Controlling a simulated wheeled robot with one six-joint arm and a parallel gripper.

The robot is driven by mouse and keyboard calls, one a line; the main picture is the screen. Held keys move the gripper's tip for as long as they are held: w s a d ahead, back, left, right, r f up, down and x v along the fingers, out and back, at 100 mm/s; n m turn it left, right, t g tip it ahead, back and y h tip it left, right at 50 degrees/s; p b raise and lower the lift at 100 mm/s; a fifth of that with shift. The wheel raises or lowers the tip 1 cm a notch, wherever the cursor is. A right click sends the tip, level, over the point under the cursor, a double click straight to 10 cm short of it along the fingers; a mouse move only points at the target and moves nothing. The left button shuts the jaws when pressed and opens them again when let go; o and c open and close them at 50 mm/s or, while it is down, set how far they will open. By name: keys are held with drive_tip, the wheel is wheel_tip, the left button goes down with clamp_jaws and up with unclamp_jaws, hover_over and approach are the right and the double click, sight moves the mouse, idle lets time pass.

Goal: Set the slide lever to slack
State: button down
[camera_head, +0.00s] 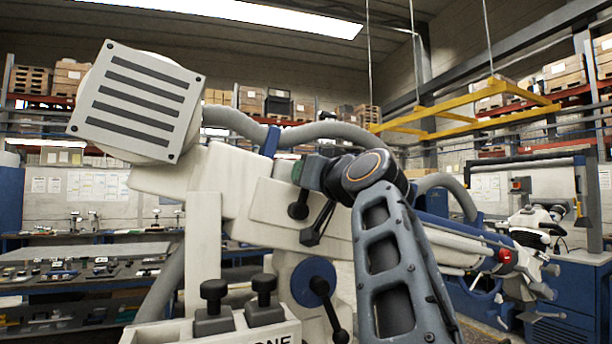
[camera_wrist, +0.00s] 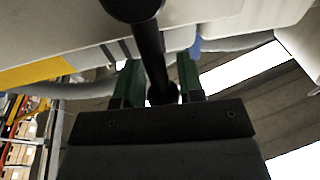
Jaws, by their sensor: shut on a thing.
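The beige microscope arm (camera_head: 235,190) fills the middle of the head view, sloping down to the right. Several black levers show on its side, including a ball-ended lever (camera_head: 299,206) and one on a blue disc (camera_head: 314,283). No label naming the slide lever or slack is readable. My gripper (camera_head: 310,172) is up against the arm's side, partly hidden by my wrist. In the wrist view, my gripper's green fingers (camera_wrist: 158,65) stand either side of a black lever (camera_wrist: 148,45) with a round end, shut on it. The lever's round hub is at the top edge.
A slatted box (camera_head: 137,103) tops the microscope arm at left. Two black knobs (camera_head: 264,298) stand on its base below. A grey hose (camera_head: 320,133) loops behind. A workbench (camera_head: 90,280) with small parts is at left, and a yellow frame (camera_head: 470,108) hangs at right.

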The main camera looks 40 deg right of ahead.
drive_tip(key=c, duration=0.8)
unclamp_jaws()
drive_tip(key=shift+o, duration=0.2)
drive_tip(key=shift+s+f, duration=0.1)
drive_tip(key=shift+s, duration=0.1)
drive_tip(key=s+a+f+b, duration=0.1)
drive_tip(key=s+b, duration=0.4)
drive_tip(key=s, duration=0.8)
drive_tip(key=shift+a+f, duration=0.3)
drive_tip(key=shift+f, duration=0.05)
drive_tip(key=shift+s, duration=0.15)
